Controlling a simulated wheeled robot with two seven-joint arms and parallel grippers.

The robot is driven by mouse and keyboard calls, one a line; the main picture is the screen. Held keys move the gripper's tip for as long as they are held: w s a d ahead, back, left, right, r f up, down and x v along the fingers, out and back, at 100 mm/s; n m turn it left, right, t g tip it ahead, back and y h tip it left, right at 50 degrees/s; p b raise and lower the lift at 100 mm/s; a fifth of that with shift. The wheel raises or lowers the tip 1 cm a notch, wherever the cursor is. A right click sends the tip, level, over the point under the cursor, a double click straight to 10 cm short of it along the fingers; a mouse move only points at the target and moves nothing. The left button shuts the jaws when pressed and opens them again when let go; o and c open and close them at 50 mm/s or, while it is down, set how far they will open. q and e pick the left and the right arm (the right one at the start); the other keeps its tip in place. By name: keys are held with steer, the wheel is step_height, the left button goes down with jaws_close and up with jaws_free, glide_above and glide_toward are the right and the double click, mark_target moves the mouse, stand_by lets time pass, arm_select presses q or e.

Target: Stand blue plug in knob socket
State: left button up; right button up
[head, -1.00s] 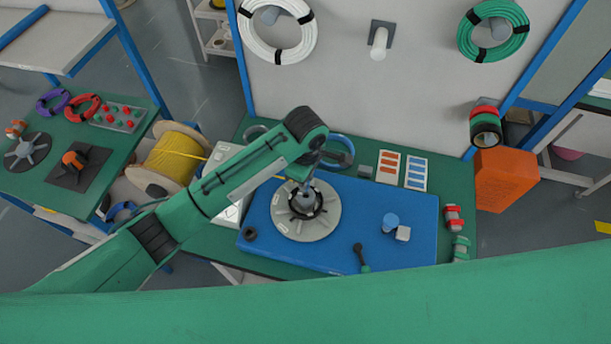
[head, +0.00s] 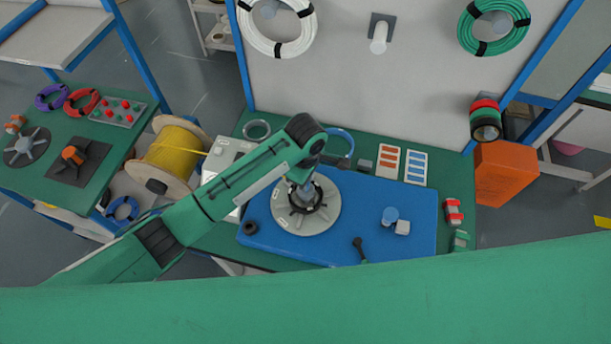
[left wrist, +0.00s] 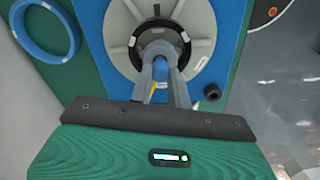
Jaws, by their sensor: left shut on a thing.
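My left gripper (head: 301,193) points down over the middle of a grey spoked disc (head: 288,219) with a black ring at its hub (head: 322,207). In the left wrist view the gripper (left wrist: 162,72) is shut on a blue plug (left wrist: 160,68) between its fingers. The plug is above or within the hub ring (left wrist: 181,42); I cannot tell whether it touches. Its lower end is hidden. The disc (left wrist: 117,38) lies on a blue mat. My right gripper is not in view.
The blue mat (head: 340,248) lies on a green table. A blue cable coil (left wrist: 45,30) lies behind the disc. A yellow cable spool (head: 172,158) stands left.

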arm_select(q)
steer(key=shift+f+p, duration=0.4)
stand_by(0.6)
steer(key=o, duration=0.8)
step_height(320, 180, up, 6)
steer(key=p, duration=0.6)
steer(key=shift+f+p, duration=0.1)
steer(key=shift+p, duration=0.3)
steer(key=shift+r, duration=1.1)
